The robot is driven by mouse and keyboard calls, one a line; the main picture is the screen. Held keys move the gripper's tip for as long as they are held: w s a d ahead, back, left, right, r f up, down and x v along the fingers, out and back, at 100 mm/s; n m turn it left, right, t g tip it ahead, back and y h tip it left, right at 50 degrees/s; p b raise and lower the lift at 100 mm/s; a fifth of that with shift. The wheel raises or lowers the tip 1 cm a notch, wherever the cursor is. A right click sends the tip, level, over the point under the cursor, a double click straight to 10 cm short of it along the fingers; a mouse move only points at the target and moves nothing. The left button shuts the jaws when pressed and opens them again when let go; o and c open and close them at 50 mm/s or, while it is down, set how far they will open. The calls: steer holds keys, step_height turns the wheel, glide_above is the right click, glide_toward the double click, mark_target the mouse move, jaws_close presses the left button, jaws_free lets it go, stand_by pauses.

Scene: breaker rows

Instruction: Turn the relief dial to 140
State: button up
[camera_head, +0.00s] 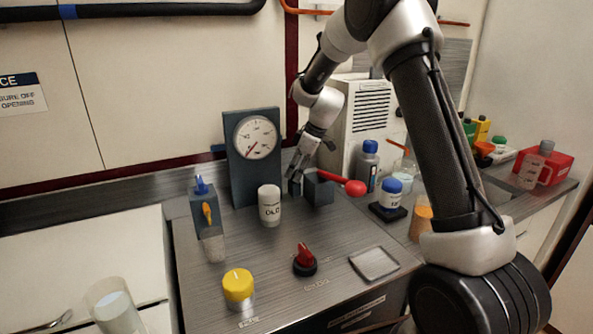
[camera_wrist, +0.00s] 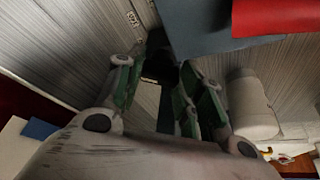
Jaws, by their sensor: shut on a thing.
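My gripper (camera_head: 296,176) reaches down at the left side of a dark block with a red-ended lever (camera_head: 354,187). In the wrist view its fingers (camera_wrist: 158,85) close around a dark, knob-like part (camera_wrist: 158,62). This part is mostly hidden and shadowed; I cannot read a scale or pointer on it, nor tell for sure that it is the relief dial. A round white gauge (camera_head: 256,137) stands on a dark upright plate behind, its needle toward the lower left; its numbers are too small to read.
A white canister (camera_head: 269,206) stands close to my gripper. Bottles (camera_head: 367,166) stand at right. An empty shallow tray (camera_head: 374,263) lies in front.

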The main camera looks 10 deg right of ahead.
steer(key=shift+m+t, duration=0.3)
steer(key=shift+m, duration=0.4)
steer(key=o, duration=1)
steer(key=shift+r, duration=0.15)
steer(key=v, duration=1.1)
steer(key=shift+s+r, duration=0.1)
steer(key=shift+r, duration=0.3)
